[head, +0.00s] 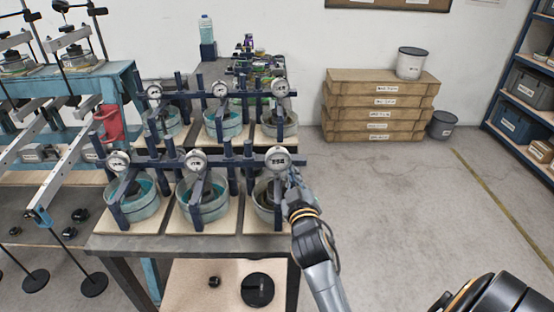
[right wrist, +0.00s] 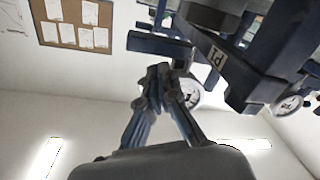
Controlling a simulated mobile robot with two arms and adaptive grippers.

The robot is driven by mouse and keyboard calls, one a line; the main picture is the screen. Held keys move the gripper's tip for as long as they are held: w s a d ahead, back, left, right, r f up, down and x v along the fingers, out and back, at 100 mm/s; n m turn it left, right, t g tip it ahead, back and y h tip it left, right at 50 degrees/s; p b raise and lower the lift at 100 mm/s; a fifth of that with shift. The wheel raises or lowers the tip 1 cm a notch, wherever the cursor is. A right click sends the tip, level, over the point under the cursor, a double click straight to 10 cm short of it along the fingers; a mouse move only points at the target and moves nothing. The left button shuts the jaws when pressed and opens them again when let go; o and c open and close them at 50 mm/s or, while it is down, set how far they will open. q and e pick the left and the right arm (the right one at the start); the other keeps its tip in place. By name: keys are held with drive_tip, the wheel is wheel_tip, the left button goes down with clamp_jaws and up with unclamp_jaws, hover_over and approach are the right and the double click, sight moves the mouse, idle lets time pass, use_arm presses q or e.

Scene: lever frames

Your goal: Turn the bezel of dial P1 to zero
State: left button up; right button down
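Dial P1 (head: 277,158) is a round, pale-faced gauge on a dark blue frame at the front right of the bench; its reading is too small to make out. In the right wrist view a P1 label (right wrist: 215,57) sits on the dark frame, and the white dial face (right wrist: 191,94) shows partly behind a finger. My right gripper (head: 291,178) is just below and right of the dial. In the right wrist view its fingers (right wrist: 163,78) converge with their tips close together, beside the dial. I cannot tell whether they touch the bezel. My left gripper is not in view.
Several similar dials, such as the front middle one (head: 196,160), stand over teal bowls (head: 140,200) on the bench. Blue posts crowd around them. A lever bench (head: 75,85) stands left. Stacked wooden boxes (head: 375,108) stand by the back wall. The floor (head: 400,200) at right is clear.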

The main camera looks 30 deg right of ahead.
drive_tip(key=shift+d+r+p, duration=0.15)
drive_tip(key=shift+r+p, duration=0.15)
drive_tip(key=shift+r, duration=0.05)
idle(0.4)
drive_tip(key=shift+s+d, duration=0.1)
drive_tip(key=shift+s+d+f, duration=0.1)
drive_tip(key=shift+f, duration=0.1)
drive_tip(key=v, duration=0.6)
drive_tip(key=shift+d+f, duration=0.1)
